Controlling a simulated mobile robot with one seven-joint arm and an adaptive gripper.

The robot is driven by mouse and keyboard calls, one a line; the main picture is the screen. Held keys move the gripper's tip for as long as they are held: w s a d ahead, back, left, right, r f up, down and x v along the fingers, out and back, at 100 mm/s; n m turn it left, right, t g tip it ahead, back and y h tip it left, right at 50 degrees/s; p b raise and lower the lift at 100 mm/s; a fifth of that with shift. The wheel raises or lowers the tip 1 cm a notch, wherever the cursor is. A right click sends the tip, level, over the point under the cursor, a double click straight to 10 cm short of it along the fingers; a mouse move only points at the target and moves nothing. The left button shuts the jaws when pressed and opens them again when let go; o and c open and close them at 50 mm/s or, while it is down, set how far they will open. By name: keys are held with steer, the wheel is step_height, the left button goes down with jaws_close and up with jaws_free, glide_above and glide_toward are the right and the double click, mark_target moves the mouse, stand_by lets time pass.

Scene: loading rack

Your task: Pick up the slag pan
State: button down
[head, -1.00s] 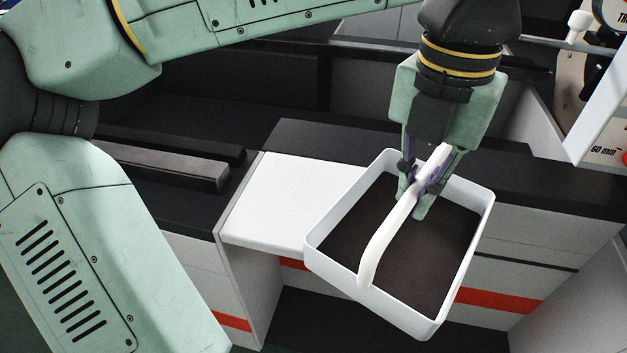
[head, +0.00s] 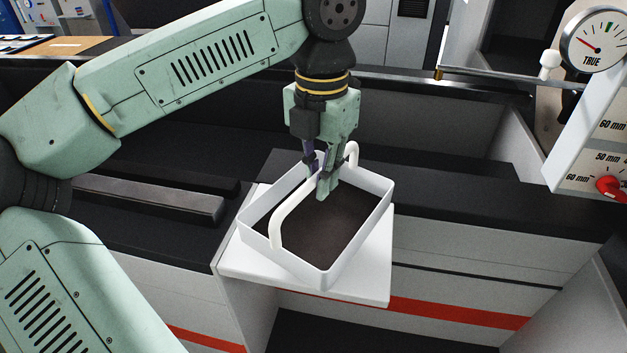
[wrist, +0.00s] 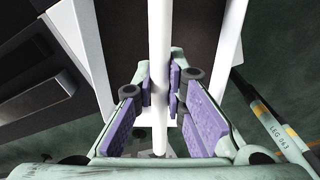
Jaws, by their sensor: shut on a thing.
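The slag pan (head: 327,277) is a white rectangular tray with a dark inside and a white bar handle (head: 289,213) arching over it. In the head view it is in the middle, over a white shelf (head: 374,270); I cannot tell whether it touches the shelf or hangs just above. My gripper (head: 325,186) points down and is shut on the handle, near its far half. In the wrist view the handle (wrist: 160,60) runs between the purple pads of my gripper (wrist: 160,103). The pads hide part of the handle.
A dark counter (head: 470,205) runs behind and to the right. A dark bar (head: 160,198) lies at left. A gauge (head: 597,38) and a white panel with a red knob (head: 611,188) stand at the right. A metal rail (head: 400,78) crosses behind.

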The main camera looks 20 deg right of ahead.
mark_target(314, 216)
steer(key=shift+w+a+f+p, duration=0.1)
steer(key=shift+w+f+p, duration=0.2)
steer(key=shift+f, duration=0.3)
steer(key=shift+w+a+f+p, duration=0.15)
steer(key=shift+f+p, duration=0.1)
steer(key=shift+f, duration=0.4)
steer(key=shift+w+f+p, duration=0.25)
steer(key=shift+f+p, duration=0.05)
steer(key=shift+f, duration=0.3)
steer(key=shift+f, duration=0.2)
steer(key=c, duration=1.6)
jaws_free()
steer(key=shift+c, duration=0.2)
steer(key=shift+r, duration=0.15)
